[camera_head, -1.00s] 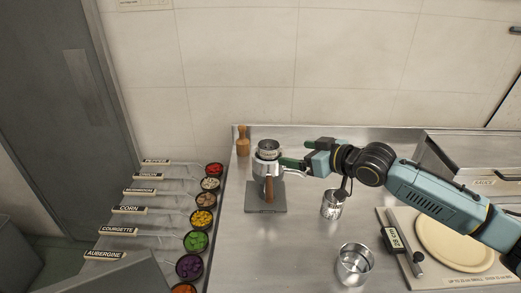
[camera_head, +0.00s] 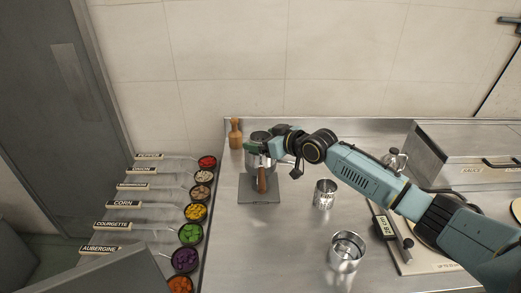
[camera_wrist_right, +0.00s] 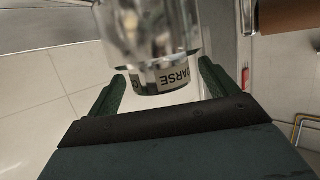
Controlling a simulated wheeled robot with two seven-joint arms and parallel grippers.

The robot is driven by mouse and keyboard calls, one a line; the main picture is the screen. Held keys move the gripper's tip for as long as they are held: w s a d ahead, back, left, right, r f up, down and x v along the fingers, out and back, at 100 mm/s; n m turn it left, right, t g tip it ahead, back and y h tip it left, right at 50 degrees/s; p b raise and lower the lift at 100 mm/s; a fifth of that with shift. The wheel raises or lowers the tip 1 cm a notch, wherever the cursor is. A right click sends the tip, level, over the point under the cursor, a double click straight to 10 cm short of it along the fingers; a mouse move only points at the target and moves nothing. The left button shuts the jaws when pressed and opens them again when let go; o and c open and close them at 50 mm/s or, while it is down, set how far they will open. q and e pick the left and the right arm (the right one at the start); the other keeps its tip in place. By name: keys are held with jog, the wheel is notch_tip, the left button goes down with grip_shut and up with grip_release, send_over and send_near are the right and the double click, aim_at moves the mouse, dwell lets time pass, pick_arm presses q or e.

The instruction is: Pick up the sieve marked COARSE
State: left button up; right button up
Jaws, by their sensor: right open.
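The sieve marked COARSE is a small metal cylinder with a pale label band; in the right wrist view its label (camera_wrist_right: 172,79) shows part of the word. In the head view the sieve (camera_head: 260,136) is at the top of a shiny metal vessel (camera_head: 254,162) with a brown handle, on a grey square plate (camera_head: 259,190). My right gripper (camera_head: 256,146) is at the sieve, partly covering it. In the right wrist view the gripper (camera_wrist_right: 162,88) is open, with one green finger on each side of the sieve. Touching cannot be told. My left gripper is out of view.
A labelled metal cup (camera_head: 325,195) and another metal cup (camera_head: 346,251) stand right of the plate. A wooden pepper-mill-like object (camera_head: 235,133) stands behind left. Ingredient bowls (camera_head: 190,234) line the left. The counter's front middle is clear.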

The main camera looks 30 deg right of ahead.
jog(key=shift+w+a+f, duration=0.25)
jog(key=shift+w, duration=0.35)
jog(key=shift+c, duration=0.3)
jog(key=c, duration=1.1)
